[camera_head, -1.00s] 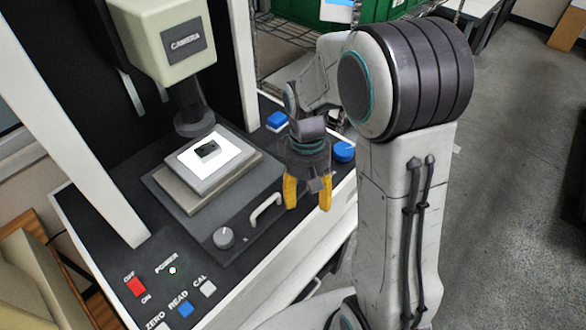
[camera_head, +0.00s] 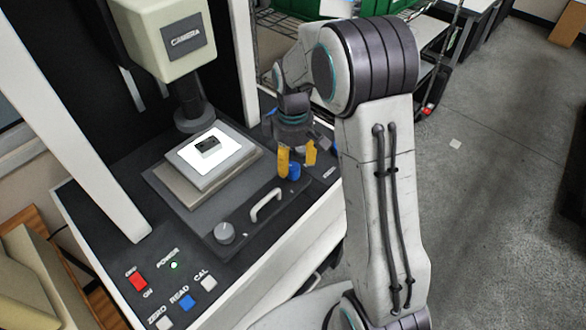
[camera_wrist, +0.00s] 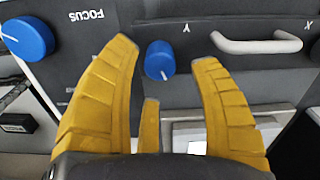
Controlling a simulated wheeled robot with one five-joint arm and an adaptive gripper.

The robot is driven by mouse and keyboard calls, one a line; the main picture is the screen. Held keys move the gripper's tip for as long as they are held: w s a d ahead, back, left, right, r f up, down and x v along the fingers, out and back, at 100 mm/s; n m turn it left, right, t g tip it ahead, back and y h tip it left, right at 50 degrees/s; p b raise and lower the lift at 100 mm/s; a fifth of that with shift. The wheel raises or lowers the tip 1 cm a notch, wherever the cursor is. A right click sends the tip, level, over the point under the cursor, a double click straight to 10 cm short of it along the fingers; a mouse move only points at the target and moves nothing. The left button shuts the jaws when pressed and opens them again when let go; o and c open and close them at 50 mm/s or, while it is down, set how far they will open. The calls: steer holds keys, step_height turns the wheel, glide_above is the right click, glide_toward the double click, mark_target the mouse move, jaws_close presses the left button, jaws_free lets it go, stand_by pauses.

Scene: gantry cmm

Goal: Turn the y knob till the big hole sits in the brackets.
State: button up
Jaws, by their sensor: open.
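The y knob (camera_wrist: 160,60) is a small blue knob with a white mark, beside a "Y" label on the dark stage front in the wrist view. In the head view the blue knob (camera_head: 293,172) shows between my yellow fingertips. My gripper (camera_head: 297,168) is open above it; in the wrist view my fingertips (camera_wrist: 165,50) lie either side of the knob with a gap on both sides. A small dark block (camera_head: 207,147) sits on the lit stage plate (camera_head: 190,155) under the camera head. The big hole and the brackets are not visible in any view.
A larger blue knob labelled FOCUS (camera_wrist: 27,38) is to the left in the wrist view. Power, zero, read and cal buttons line the panel's front left.

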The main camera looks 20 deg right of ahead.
mark_target(293, 166)
steer(key=shift+f, duration=2.1)
jaws_close()
steer(key=m+b, duration=0.1)
steer(key=m, duration=0.2)
steer(key=shift+f+m+b, duration=0.15)
steer(key=shift+m+b, duration=0.2)
steer(key=shift+m, duration=0.05)
steer(key=m+b, duration=0.1)
steer(key=m, duration=0.3)
steer(key=shift+m, duration=0.3)
steer(key=shift+b, duration=0.3)
